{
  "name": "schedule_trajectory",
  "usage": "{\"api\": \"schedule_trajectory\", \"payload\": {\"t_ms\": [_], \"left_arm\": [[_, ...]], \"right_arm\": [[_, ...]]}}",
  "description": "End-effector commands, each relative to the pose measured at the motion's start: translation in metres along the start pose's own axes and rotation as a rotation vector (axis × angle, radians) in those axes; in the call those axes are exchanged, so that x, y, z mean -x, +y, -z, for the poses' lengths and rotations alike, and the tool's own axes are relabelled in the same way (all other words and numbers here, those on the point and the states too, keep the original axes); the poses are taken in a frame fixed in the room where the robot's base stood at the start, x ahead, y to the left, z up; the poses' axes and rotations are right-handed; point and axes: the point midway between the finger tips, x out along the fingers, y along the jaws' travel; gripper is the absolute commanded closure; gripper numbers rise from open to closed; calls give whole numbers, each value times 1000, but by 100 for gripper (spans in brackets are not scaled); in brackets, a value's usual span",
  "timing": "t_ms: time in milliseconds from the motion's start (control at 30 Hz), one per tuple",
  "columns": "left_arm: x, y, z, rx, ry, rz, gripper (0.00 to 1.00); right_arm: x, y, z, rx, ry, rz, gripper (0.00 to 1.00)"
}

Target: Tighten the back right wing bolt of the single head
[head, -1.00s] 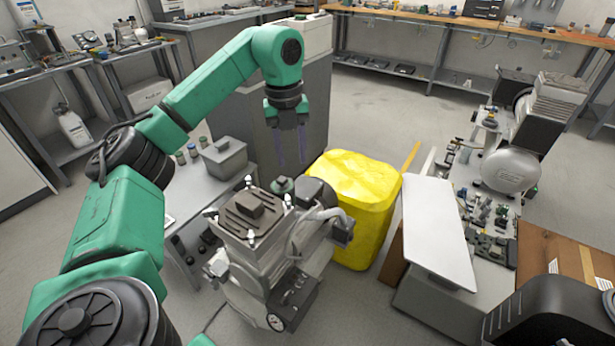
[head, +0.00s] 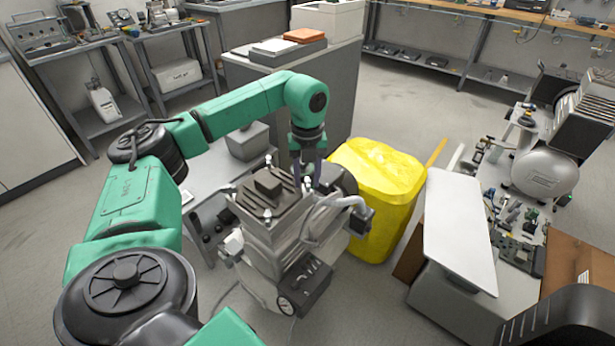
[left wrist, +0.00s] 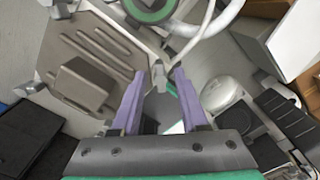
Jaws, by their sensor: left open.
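The single head (head: 285,212) is a grey-brown ribbed block with a raised square on top, on the compressor below. Small pale wing bolts stand at its corners. My left gripper (head: 307,182) points down at the right-hand corner, its purple fingers open around the wing bolt there (head: 307,184). In the left wrist view the bolt (left wrist: 158,76) lies between the two fingertips (left wrist: 160,74), with space visible on both sides. Whether a finger touches it I cannot tell. The ribbed head (left wrist: 105,52) fills the left of that view. My right gripper is out of view.
A yellow bin (head: 385,170) stands close on the right of the compressor. A grey cabinet (head: 345,90) is behind the arm. A small table (head: 205,180) with a grey box (head: 248,142) is on the left. A white board (head: 455,230) lies further right. Open floor is beyond the bin.

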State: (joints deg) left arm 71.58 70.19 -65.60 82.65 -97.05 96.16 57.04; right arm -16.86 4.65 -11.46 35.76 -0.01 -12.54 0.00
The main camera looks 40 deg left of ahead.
Motion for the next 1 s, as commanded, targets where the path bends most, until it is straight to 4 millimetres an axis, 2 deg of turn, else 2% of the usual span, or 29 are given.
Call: {"api": "schedule_trajectory", "payload": {"t_ms": [67, 100, 200, 667, 1000], "left_arm": [[0, 0, 0, 0, 0, 0, 56], [0, 0, 0, 0, 0, 0, 64], [1, 0, 0, 0, 0, 1, 100], [2, 0, 0, -43, 0, 1, 100], [4, 0, 0, -258, 1, 1, 100]], "right_arm": [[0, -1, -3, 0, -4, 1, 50], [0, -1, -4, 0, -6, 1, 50], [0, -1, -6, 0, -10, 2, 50], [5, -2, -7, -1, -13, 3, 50], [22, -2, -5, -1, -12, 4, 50]]}}
